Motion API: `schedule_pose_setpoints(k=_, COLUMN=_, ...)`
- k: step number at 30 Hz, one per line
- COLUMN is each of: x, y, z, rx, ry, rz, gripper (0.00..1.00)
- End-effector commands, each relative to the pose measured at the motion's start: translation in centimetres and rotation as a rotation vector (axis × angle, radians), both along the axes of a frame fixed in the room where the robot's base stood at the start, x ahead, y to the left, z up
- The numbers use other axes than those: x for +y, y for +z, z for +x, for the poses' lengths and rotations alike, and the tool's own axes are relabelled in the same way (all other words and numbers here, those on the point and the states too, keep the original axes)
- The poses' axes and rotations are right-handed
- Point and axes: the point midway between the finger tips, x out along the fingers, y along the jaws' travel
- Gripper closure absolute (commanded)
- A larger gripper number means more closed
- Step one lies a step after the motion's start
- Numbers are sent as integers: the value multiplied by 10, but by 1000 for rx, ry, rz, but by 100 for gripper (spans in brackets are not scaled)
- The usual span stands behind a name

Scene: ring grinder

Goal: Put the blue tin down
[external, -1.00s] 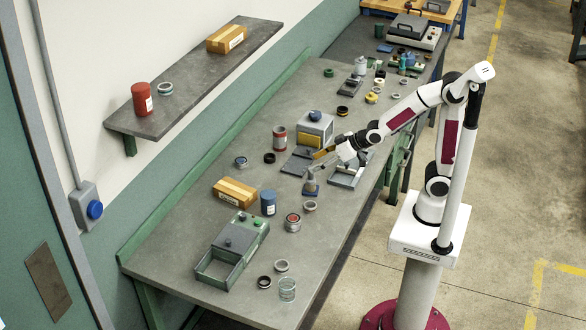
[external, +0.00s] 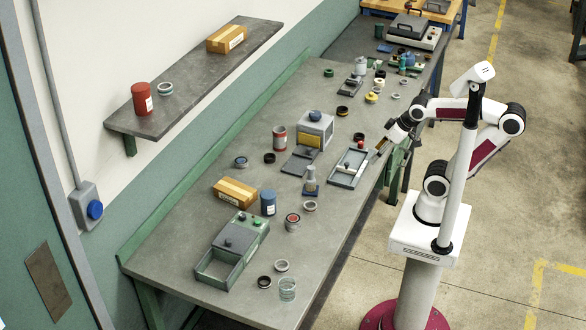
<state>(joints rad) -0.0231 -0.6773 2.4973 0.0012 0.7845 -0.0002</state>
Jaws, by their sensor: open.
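The blue tin (external: 268,203) stands upright on the workbench, just right of a cardboard box and apart from my gripper. My gripper (external: 378,154) is open and is at the right edge of the bench, beside a grey tray with a red button. Nothing can be made out between its fingers. The gap between the fingers is small in this view.
The cardboard box (external: 235,192), a red-topped tin (external: 292,222) and a green-grey machine with an open drawer (external: 228,252) stand near the blue tin. A grey bottle on a blue base (external: 310,182) and the grey tray (external: 348,168) lie nearer my gripper.

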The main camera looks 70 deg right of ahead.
Motion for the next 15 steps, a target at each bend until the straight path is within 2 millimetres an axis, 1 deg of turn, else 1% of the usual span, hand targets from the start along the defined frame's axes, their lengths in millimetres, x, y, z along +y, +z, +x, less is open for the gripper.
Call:
schedule_pose_setpoints(k=1, x=-2, y=1, z=-9, rx=9, ry=-8, rz=0, gripper=43)
schedule_pose_setpoints(k=3, x=-4, y=1, z=-19, rx=24, ry=-14, rz=-1, gripper=43)
schedule_pose_setpoints(k=6, x=-6, y=1, z=-28, rx=39, ry=-21, rz=-1, gripper=43)
schedule_pose_setpoints(k=9, x=-6, y=1, z=-32, rx=46, ry=-24, rz=-2, gripper=43)
schedule_pose_setpoints(k=15, x=-6, y=1, z=-32, rx=47, ry=-24, rz=-2, gripper=43)
